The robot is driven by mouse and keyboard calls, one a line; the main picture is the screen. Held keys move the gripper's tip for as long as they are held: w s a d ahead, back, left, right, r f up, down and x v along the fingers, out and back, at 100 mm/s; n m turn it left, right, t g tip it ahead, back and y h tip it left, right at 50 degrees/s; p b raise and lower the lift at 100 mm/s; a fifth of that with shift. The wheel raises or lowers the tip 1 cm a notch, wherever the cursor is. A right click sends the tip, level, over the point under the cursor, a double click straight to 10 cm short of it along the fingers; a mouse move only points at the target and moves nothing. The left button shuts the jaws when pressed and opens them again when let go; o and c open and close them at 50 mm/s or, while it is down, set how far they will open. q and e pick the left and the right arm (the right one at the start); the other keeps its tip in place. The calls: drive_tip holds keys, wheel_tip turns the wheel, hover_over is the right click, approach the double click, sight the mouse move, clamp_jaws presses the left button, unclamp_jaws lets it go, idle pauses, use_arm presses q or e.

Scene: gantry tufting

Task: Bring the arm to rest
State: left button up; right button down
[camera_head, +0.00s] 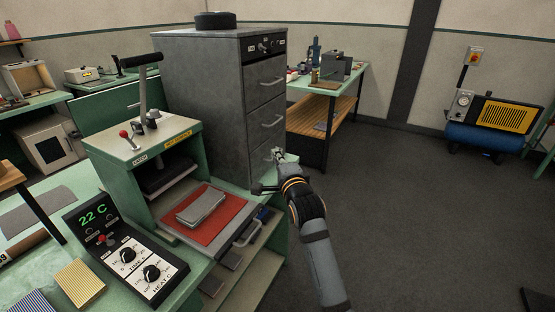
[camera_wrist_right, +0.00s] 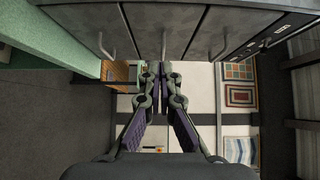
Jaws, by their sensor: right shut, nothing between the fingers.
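My right arm reaches in from the bottom of the head view. Its gripper (camera_head: 277,156) is in front of the lower drawers of a grey metal cabinet (camera_head: 205,100). In the right wrist view the right gripper (camera_wrist_right: 162,68) has its fingers together, with nothing between them. The cabinet's drawer fronts (camera_wrist_right: 165,25) and their handles run along the top of that view, close to the fingertips. I cannot tell whether the fingers touch a handle. The cabinet drawers look shut. My left gripper is not in view.
A green press (camera_head: 142,147) with a red pad (camera_head: 232,203) and grey block (camera_head: 201,206) stands left of my right arm. A control box (camera_head: 122,254) reads 22 C. A workbench (camera_head: 345,82) stands behind. Open floor (camera_head: 420,200) lies to the right, with a blue compressor (camera_head: 470,137) beyond.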

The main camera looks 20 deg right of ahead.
drive_tip(key=s+d+f+n+g, duration=0.1)
drive_tip(key=s+f+n+g, duration=0.2)
drive_tip(key=s+f+n, duration=0.45)
drive_tip(key=s+d+f+n+g, duration=0.15)
drive_tip(key=s+f+g, duration=0.3)
drive_tip(key=f, duration=0.55)
drive_tip(key=s+f+n+g, duration=0.3)
drive_tip(key=s+f+n, duration=0.2)
drive_tip(key=s, duration=0.5)
drive_tip(key=s+f+n+g, duration=0.4)
drive_tip(key=s+f+n, duration=0.1)
drive_tip(key=s, duration=0.6)
wheel_tip(320, 180, down, 25)
drive_tip(key=s+d+g, duration=0.1)
drive_tip(key=s+d, duration=0.1)
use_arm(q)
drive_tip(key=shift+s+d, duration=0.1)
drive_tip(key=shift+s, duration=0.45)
use_arm(e)
drive_tip(key=s+d+f+g, duration=0.1)
drive_tip(key=s+f, duration=1.6)
drive_tip(key=s, duration=0.2)
drive_tip(key=shift+d+f, duration=0.35)
drive_tip(key=shift+f, duration=0.05)
